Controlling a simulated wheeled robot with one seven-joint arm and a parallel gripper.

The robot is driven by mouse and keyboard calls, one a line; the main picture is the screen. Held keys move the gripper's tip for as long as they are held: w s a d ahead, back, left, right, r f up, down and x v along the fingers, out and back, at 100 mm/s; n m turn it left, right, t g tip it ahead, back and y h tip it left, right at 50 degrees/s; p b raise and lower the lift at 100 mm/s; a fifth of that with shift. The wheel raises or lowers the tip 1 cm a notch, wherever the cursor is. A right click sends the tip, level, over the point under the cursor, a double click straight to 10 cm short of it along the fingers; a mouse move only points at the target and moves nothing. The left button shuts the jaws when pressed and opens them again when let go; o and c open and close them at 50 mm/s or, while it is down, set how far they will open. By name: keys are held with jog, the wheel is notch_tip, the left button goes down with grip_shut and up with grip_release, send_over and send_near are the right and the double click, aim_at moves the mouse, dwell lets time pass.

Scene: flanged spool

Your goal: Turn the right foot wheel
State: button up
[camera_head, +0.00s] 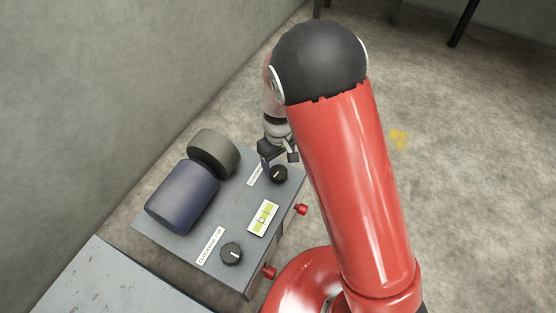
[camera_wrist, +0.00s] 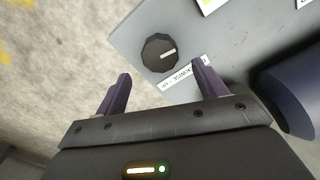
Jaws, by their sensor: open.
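Two black foot wheels sit on the grey plate (camera_head: 150,228) in the head view. The far one (camera_head: 278,174) is further right, and the near one (camera_head: 231,253) is further left. My gripper (camera_head: 279,160) is at the far wheel, with its jaws open and empty. In the wrist view, a black wheel (camera_wrist: 160,53) with a pale pointer line shows beyond and between the open fingertips of my gripper (camera_wrist: 162,71). No finger visibly touches it. A white label (camera_wrist: 187,73) lies beside it, partly behind a finger.
A yellow-green spirit level (camera_head: 263,218) lies between the wheels. A dark blue cylinder (camera_head: 183,197) and an olive drum (camera_head: 213,153) occupy the plate's left side. Red knobs (camera_head: 301,209) (camera_head: 269,271) stick out of its right side. A grey wall stands at left; open floor lies right.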

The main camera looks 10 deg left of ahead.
aim_at(279, 171)
notch_tip(279, 171, down, 7)
jog(key=shift+s+r+b, duration=0.1)
jog(key=shift+r+b, duration=0.05)
jog(key=shift+b, duration=0.4)
jog(key=c, duration=1)
